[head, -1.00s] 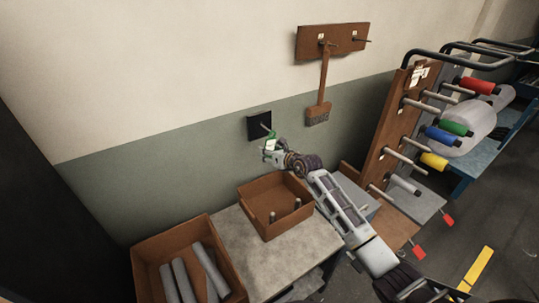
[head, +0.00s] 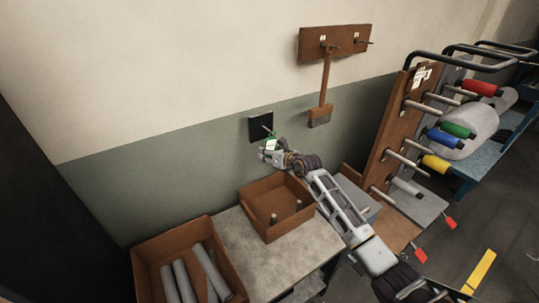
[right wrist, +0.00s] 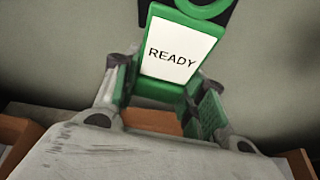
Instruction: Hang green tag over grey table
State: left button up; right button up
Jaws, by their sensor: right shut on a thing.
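The green tag (right wrist: 135,75) carries a white label reading READY and shows upright in the right wrist view. Its ring (right wrist: 208,10) is partly cut off at the top edge. My right gripper (right wrist: 163,98) is shut on the tag's lower part. In the head view the right gripper (head: 268,153) holds the small tag (head: 272,144) just below a black wall plate (head: 257,120) with a thin peg (head: 268,130), above the grey table (head: 240,245). I cannot tell whether the ring is around the peg. My left gripper is not in view.
A brown bin (head: 255,195) with short grey pieces sits on the table below my right gripper. Another bin (head: 150,250) with grey rolls is at left. A brush (head: 322,100) hangs from a wall board (head: 340,40). A rack (head: 395,125) with coloured spools stands at right.

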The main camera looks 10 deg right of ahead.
jog(key=shift+f, duration=0.3)
dwell(0.5)
jog(key=o, duration=1.2)
pick_arm(q)
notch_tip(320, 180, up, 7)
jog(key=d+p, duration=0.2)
jog(key=p, duration=0.5)
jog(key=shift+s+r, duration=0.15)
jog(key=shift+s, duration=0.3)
pick_arm(e)
jog(key=v, duration=0.9)
jog(key=shift+f, duration=0.2)
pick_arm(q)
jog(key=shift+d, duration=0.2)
